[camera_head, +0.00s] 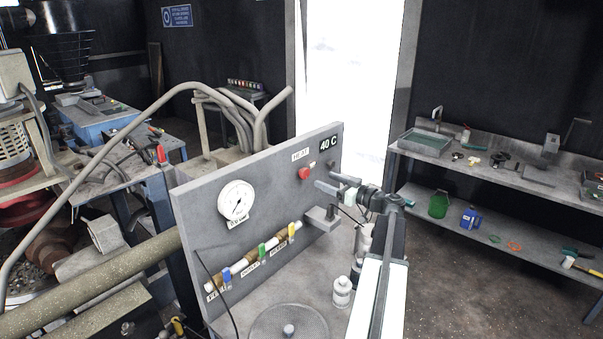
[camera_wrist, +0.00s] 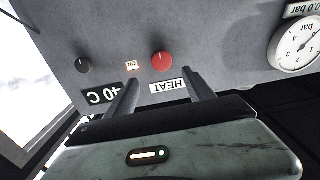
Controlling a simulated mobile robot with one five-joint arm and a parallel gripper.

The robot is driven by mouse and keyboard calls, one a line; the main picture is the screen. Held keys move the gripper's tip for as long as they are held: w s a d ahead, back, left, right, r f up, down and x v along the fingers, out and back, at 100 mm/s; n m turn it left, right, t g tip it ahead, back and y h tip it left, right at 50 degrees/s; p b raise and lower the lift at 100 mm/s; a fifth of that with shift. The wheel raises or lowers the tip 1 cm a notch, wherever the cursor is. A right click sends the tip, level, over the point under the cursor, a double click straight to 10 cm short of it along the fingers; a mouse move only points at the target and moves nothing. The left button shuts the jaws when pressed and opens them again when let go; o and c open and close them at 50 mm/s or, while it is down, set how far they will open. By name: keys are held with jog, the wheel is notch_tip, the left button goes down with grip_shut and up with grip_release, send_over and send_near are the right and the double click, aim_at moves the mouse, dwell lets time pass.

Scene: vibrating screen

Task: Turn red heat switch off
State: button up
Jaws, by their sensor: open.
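The red heat switch (camera_head: 305,173) is a round red knob on the upright grey panel (camera_head: 264,177), below the "HEAT" label (camera_head: 301,155). In the wrist view the red knob (camera_wrist: 163,62) shows upside down, between the "HEAT" label (camera_wrist: 167,86) and a small "ON" label (camera_wrist: 131,65). My gripper (camera_head: 327,182) is in front of the panel, just right of the knob in the head view. In the wrist view my gripper (camera_wrist: 160,78) is open, its two fingers pointing toward the knob from either side. The fingers look apart from the knob, and nothing is held.
A "40 C" display (camera_head: 328,143) and a black knob (camera_wrist: 82,65) are close to the red knob. A pressure gauge (camera_head: 236,200) and pipes with blue, green and yellow valve handles (camera_head: 262,250) are on the panel. A white bottle (camera_head: 341,291) stands below my arm.

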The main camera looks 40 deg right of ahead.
aim_at(307, 174)
jog(key=w, duration=0.5)
jog(key=w+a, duration=0.1)
jog(key=w, duration=0.2)
jog(key=shift+w, duration=0.15)
grip_shut()
jog(key=shift+m, duration=0.4)
jog(key=m, duration=0.3)
jog(key=shift+d+m, duration=0.1)
jog(key=shift+m, duration=0.3)
jog(key=m, duration=0.4)
jog(key=shift+d+f+m, duration=0.1)
jog(key=shift+m, duration=0.2)
jog(key=m, duration=0.4)
jog(key=shift+f, duration=0.1)
jog(key=m, duration=0.4)
jog(key=shift+f+m, duration=0.1)
jog(key=shift+m, duration=0.2)
